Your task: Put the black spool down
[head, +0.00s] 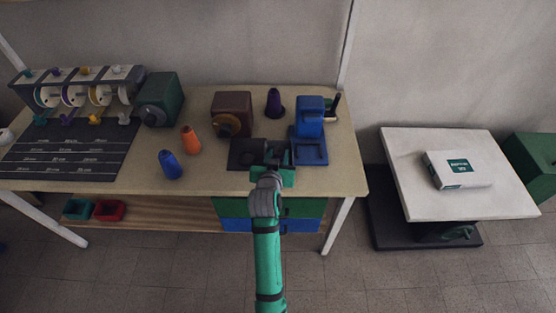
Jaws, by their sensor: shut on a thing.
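My gripper (277,160) reaches over the front of the workbench (345,165), left of the blue machine's foot. It is shut on a small dark thing, which fits the black spool; the gripper and the dark pad (243,153) beside it make its outline hard to see. I cannot tell whether the spool touches the surface below. Other cone-shaped spools stand upright on the bench: a blue one (171,166), an orange one (190,140) and a dark purple one (273,102) at the back.
A brown box with a dial (232,112) and a blue machine (310,118) stand behind my gripper. Left are a green box (161,99), a ribbon rack (75,88) and a dark mat (65,150). A white table (400,165) with a package (460,169) stands right.

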